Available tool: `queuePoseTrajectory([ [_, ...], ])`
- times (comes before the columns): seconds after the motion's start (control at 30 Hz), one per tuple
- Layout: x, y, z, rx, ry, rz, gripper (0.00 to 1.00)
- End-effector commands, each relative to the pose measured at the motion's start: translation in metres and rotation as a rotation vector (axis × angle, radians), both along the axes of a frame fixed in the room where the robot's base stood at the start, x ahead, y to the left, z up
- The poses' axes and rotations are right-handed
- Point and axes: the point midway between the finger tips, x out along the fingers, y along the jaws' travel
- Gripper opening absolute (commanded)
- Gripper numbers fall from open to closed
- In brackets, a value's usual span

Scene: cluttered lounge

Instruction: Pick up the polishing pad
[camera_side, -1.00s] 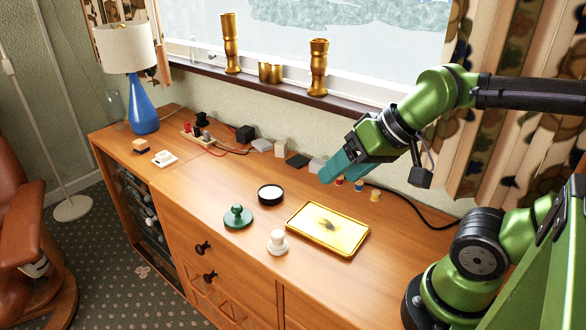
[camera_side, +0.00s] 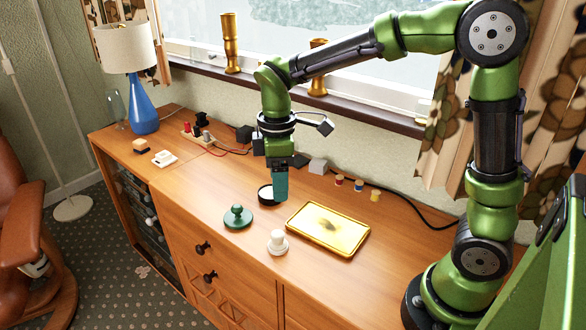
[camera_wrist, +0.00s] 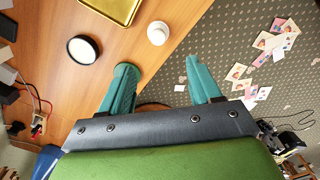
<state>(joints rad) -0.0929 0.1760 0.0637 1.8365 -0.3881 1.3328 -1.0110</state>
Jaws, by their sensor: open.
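I cannot tell for certain which item is the polishing pad. A green round disc with a knob (camera_side: 238,216) lies near the front edge of the wooden cabinet top. A white knobbed piece (camera_side: 278,243) stands to its right, and it shows in the wrist view (camera_wrist: 157,33). A black-rimmed round disc with a white face (camera_side: 265,194) is partly hidden behind my gripper (camera_side: 280,197); the wrist view shows it whole (camera_wrist: 82,50). My gripper's teal fingers (camera_wrist: 158,68) are apart and empty, above the cabinet. In the wrist view the left finger overlaps the green disc's area.
A gold tray (camera_side: 340,243) with a dark smudge lies right of these pieces. Small blocks, coloured spools and a black cable line the back. A blue lamp (camera_side: 144,112) stands at far left. The wrist view shows cards (camera_wrist: 270,43) on the carpet.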

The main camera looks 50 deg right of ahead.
Motion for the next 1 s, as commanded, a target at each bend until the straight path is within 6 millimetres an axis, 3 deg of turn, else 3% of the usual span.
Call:
queuePoseTrajectory([
  [0.4, -0.001, 0.0, -0.087, 0.0, 0.006, -0.003, 0.63],
  [0.73, 0.001, 0.0, -0.116, 0.001, 0.002, -0.004, 0.63],
  [1.0, 0.008, 0.001, -0.155, 0.001, 0.004, -0.004, 0.63],
])
